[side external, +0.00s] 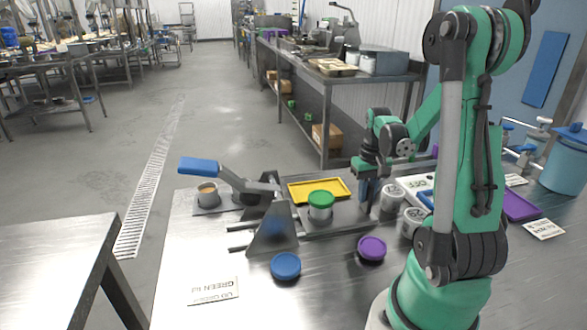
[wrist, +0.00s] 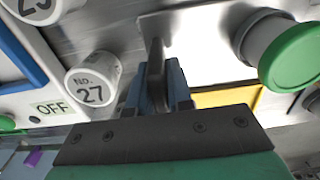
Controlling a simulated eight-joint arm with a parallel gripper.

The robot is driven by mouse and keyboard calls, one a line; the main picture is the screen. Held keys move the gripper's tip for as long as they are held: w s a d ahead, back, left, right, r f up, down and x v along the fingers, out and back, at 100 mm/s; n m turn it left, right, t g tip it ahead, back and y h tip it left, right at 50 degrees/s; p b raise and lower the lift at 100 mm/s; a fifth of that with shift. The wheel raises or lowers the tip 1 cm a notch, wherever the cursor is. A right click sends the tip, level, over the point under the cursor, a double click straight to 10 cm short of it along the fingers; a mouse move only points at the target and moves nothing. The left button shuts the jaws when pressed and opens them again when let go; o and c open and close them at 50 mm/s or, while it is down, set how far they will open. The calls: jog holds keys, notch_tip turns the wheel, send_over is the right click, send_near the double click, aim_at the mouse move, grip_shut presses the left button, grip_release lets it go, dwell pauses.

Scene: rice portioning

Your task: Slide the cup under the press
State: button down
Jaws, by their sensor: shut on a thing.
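The metal cup with a green lid (side external: 321,199) stands upright on a metal slide plate (side external: 345,218), right of the press (side external: 272,226) with its blue lever handle (side external: 199,165). The cup's lid (wrist: 294,62) shows at the right of the wrist view, beside the bright plate (wrist: 205,35). My gripper (side external: 369,196) is low at the plate's right end, apart from the cup. In the wrist view, my gripper (wrist: 157,90) is shut on a narrow dark grey handle (wrist: 156,60). Its lower end is hidden by the fingers.
A yellow tray (side external: 320,188) lies behind the cup. White numbered containers (side external: 392,198) stand close right of my gripper. A blue lid (side external: 286,266) and purple lid (side external: 371,248) lie in front. An open cup (side external: 207,196) stands left of the press.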

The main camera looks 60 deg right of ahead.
dwell(0.4)
jog(key=w+a, duration=1)
jog(key=shift+w+a, duration=0.15)
jog(key=shift+w, duration=0.05)
jog(key=c, duration=0.9)
grip_release()
jog(key=shift+o, duration=0.5)
jog(key=shift+s, duration=0.1)
notch_tip(320, 180, up, 6)
jog(key=shift+f, duration=0.2)
